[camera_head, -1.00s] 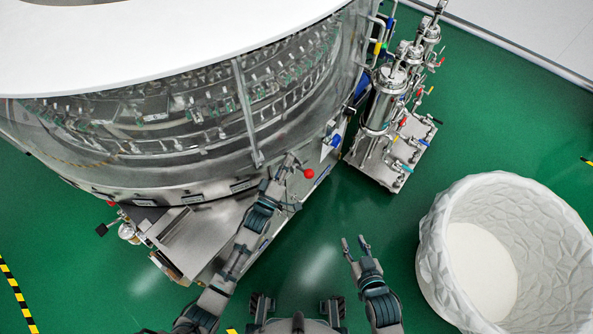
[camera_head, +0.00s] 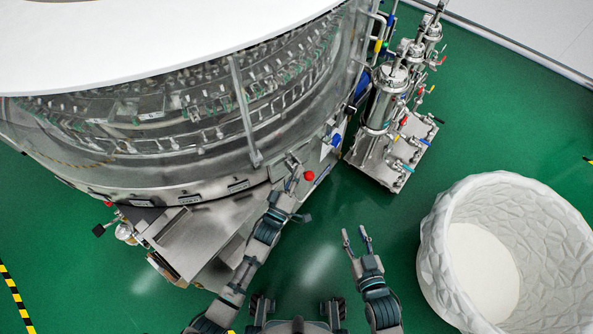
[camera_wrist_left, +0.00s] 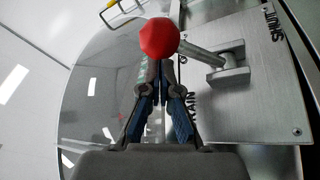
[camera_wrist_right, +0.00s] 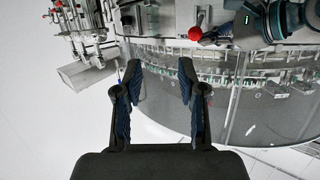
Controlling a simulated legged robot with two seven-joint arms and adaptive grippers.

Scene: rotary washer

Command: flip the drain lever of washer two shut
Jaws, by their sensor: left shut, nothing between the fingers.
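The drain lever has a red ball knob (camera_head: 309,175) on the washer's lower front edge. In the left wrist view the knob (camera_wrist_left: 160,38) sits on a metal rod (camera_wrist_left: 203,56) from a pivot block (camera_wrist_left: 228,72). The plate (camera_wrist_left: 258,100) reads SHUT at top right and a partly hidden DRAIN lower down. My left gripper (camera_wrist_left: 157,70) is shut and empty, with its tips close to the knob; I cannot tell whether they touch. It also shows beside the knob in the head view (camera_head: 293,183). My right gripper (camera_head: 356,236) is open and empty, away from the washer.
The large round washer (camera_head: 180,165) fills the upper left. A steel pump unit (camera_head: 385,120) stands right of it. A white textured tub (camera_head: 440,240) stands at the right. Green floor is free around my right gripper.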

